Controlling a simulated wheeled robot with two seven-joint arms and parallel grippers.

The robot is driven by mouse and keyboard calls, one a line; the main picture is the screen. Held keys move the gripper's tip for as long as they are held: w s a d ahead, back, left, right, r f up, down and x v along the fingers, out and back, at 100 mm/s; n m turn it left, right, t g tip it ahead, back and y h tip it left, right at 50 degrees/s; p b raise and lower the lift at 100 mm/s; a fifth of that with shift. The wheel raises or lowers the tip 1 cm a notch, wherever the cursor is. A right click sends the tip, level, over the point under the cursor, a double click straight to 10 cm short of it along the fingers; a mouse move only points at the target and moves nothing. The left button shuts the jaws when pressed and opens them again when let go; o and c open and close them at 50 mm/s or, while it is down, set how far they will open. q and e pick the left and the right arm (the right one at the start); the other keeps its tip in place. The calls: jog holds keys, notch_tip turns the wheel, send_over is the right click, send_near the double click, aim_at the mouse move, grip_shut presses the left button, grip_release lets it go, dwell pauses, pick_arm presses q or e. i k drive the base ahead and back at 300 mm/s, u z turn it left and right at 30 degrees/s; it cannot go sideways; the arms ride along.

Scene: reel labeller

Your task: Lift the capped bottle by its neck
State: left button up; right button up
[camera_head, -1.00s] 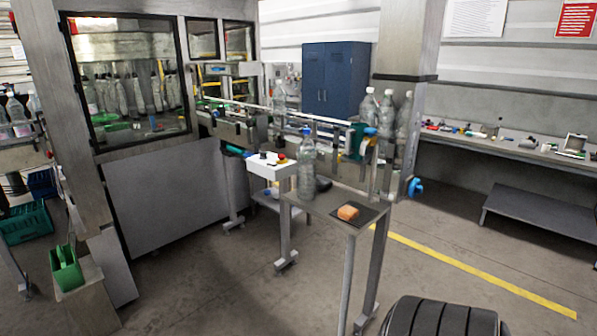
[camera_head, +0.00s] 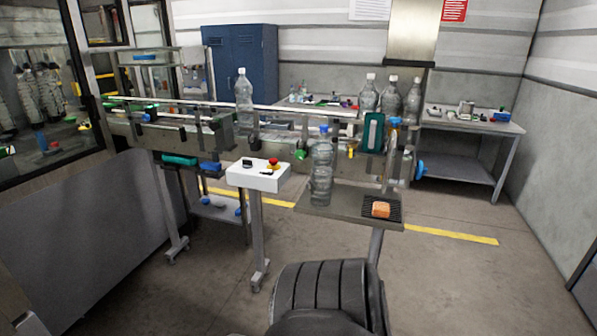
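A clear bottle with a blue cap (camera_head: 322,168) stands upright on the small grey side table (camera_head: 345,207), near its left end. Its neck and cap are unobstructed. Other clear bottles with white caps stand behind it: one (camera_head: 243,98) upright on the conveyor and several (camera_head: 390,97) at the conveyor's right end. A dark ribbed part of my own body shows at the bottom centre. Neither of my grippers is in view.
A white control box (camera_head: 258,175) with a red button stands just left of the table. The conveyor (camera_head: 200,130) runs behind. The floor at right is open.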

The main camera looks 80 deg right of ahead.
aim_at(323, 151)
jog(key=z, duration=0.55)
jog(key=i, duration=1.1)
jog(key=z, duration=1)
